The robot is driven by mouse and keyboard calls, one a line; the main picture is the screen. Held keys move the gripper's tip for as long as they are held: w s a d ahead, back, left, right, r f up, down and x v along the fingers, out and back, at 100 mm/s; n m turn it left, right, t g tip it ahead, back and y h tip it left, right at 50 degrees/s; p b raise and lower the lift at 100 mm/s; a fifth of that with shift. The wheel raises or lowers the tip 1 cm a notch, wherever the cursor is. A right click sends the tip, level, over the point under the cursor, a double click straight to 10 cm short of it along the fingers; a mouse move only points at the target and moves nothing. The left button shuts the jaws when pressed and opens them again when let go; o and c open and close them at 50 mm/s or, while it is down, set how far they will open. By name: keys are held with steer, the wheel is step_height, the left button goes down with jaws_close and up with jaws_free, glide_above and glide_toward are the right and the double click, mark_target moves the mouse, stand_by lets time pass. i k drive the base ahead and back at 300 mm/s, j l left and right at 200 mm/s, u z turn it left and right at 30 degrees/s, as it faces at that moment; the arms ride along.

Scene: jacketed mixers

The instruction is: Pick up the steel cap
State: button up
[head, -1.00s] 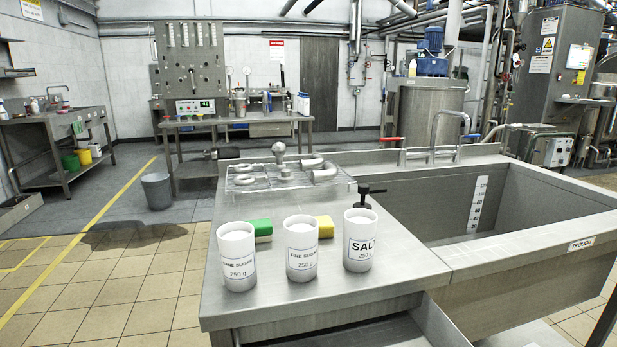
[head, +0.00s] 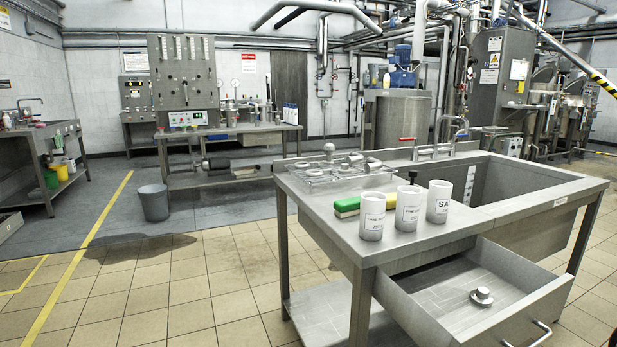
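A small round steel cap with a raised knob (head: 482,296) lies in the open drawer (head: 415,298) under the sink bench, on the drawer floor toward its front right. Nothing covers it. My gripper is not in view.
The sink basin (head: 520,190) is to the right. Tiled floor (head: 200,290) at left is clear.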

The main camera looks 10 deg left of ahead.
mark_target(344, 168)
steer(key=j, duration=0.6)
steer(key=k+j+u, duration=0.1)
steer(key=j, duration=0.45)
steer(key=i+j, duration=0.25)
steer(key=j, duration=0.15)
steer(key=i+j, duration=0.25)
steer(key=i+j+z, duration=0.1)
steer(key=i+j, duration=0.15)
steer(key=j, duration=0.25)
